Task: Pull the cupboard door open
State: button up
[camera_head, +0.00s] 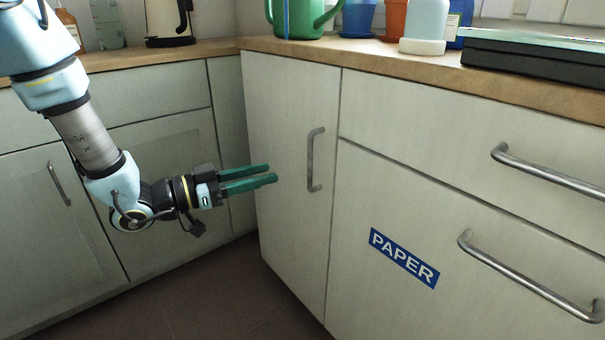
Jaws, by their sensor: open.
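A narrow white cupboard door (285,200) stands shut in the middle of the head view, near the inner corner of the counters. Its vertical metal handle (315,160) is on the door's right side. My gripper (272,173) comes in from the left with its two green fingers pointing right. The fingers are parted and empty. They appear in front of the door, left of the handle and apart from it. How far the fingertips are from the door is hard to tell.
Right of the door are a drawer (450,150) with a bar handle and a lower front with a PAPER label (404,257). Grey cupboards (50,230) line the left. A green watering can (303,15), pots and a black case (540,65) stand on the counter.

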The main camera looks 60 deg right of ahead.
jog(key=b+x, duration=0.1)
jog(key=x, duration=0.8)
jog(key=shift+s+d, duration=0.15)
jog(key=shift+d, duration=0.2)
jog(key=shift+c, duration=0.4)
grip_shut()
dwell(0.5)
